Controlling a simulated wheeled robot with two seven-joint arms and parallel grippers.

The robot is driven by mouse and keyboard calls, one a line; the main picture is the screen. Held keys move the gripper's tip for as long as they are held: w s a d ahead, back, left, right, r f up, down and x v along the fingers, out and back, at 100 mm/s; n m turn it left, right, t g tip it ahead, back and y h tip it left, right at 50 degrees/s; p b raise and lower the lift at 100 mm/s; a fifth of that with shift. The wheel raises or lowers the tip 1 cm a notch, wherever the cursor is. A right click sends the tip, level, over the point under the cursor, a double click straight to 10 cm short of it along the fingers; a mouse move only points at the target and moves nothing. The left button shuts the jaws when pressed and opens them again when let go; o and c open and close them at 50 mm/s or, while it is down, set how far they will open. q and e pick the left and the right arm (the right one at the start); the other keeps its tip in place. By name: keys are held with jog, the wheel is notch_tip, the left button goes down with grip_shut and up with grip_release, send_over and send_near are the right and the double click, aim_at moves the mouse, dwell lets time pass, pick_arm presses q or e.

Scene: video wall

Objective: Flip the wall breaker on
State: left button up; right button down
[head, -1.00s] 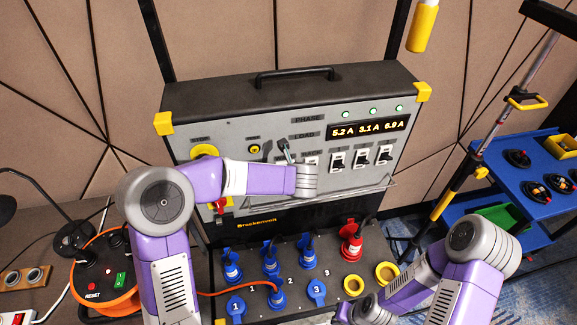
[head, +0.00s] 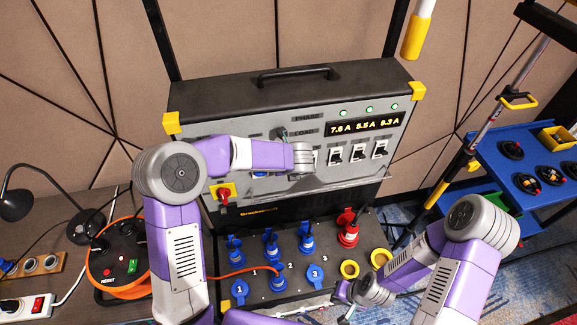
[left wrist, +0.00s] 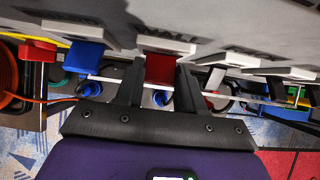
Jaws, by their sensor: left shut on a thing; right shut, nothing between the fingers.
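The grey power distribution box (head: 240,126) stands upright against the wall, with a row of breakers on its front. In the left wrist view, a red breaker lever (left wrist: 161,70) sticks out of a white plate between the black fingers of my left gripper (left wrist: 156,84), which is shut on it. In the head view, my left wrist covers that lever and the fingers. Three black-levered breakers (head: 358,153) show to the right of my wrist. My right gripper (head: 343,292) is low, in front of the box's socket base, shut and empty.
An amber display (head: 366,124) reads 7.6, 8.5 and 9.3 A under green lamps. A thin rail (head: 345,183) runs below the breakers. Blue plugs (head: 271,243), a red plug (head: 347,230) and an orange cable reel (head: 117,262) stand below. A blue cart (head: 500,150) is at right.

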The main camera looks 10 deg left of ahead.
pick_arm(q)
jog(key=o, duration=1)
jog(key=shift+o, duration=0.2)
jog(key=v, duration=0.7)
jog(key=shift+s+r, duration=0.15)
jog(key=shift+r, duration=0.1)
jog(key=shift+f, duration=0.1)
